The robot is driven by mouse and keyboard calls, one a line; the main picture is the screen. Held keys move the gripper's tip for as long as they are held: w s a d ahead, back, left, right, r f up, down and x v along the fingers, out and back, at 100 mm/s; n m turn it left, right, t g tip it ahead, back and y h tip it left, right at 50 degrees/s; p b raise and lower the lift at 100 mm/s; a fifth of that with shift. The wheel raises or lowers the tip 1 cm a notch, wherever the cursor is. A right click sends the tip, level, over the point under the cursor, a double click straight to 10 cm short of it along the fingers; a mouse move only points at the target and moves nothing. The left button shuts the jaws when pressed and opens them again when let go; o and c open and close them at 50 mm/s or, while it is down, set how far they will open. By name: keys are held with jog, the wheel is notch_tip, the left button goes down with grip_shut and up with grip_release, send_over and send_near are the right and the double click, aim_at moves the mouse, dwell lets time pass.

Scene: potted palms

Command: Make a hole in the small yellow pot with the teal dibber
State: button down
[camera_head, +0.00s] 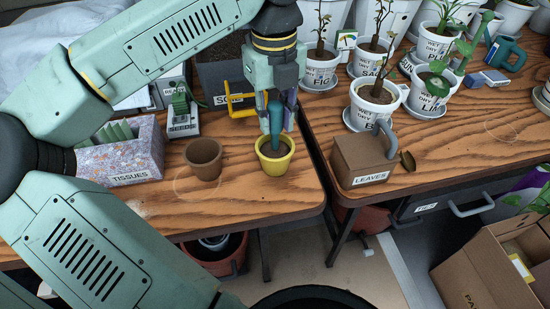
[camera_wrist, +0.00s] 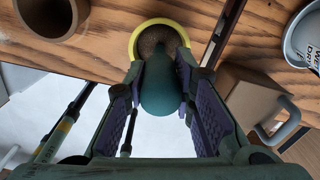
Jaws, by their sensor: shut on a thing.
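The small yellow pot (camera_head: 274,161) stands upright near the front edge of the wooden table, filled with brown soil. It also shows at the top of the wrist view (camera_wrist: 137,37). The teal dibber (camera_head: 275,118) is upright over the pot, its lower end at the soil; I cannot tell how deep the tip is. My gripper (camera_head: 277,117) is shut on the dibber's handle, directly above the pot. In the wrist view the dibber's rounded teal handle (camera_wrist: 160,88) lies between the pads of my gripper (camera_wrist: 163,90) and hides part of the soil.
An empty brown pot (camera_head: 204,160) stands just left of the yellow pot. A brown box marked LEAVES (camera_head: 364,165) is to the right, across a gap between tables. A TISSUES box (camera_head: 127,160) is at left. A soil container (camera_head: 221,78) and yellow-handled tool (camera_head: 236,104) are behind.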

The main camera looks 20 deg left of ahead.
aim_at(275, 132)
jog(key=shift+f+b, duration=1.55)
jog(key=shift+f, duration=0.3)
jog(key=shift+f, duration=0.15)
jog(key=shift+r+p, duration=3.65)
jog(key=shift+r, duration=2.2)
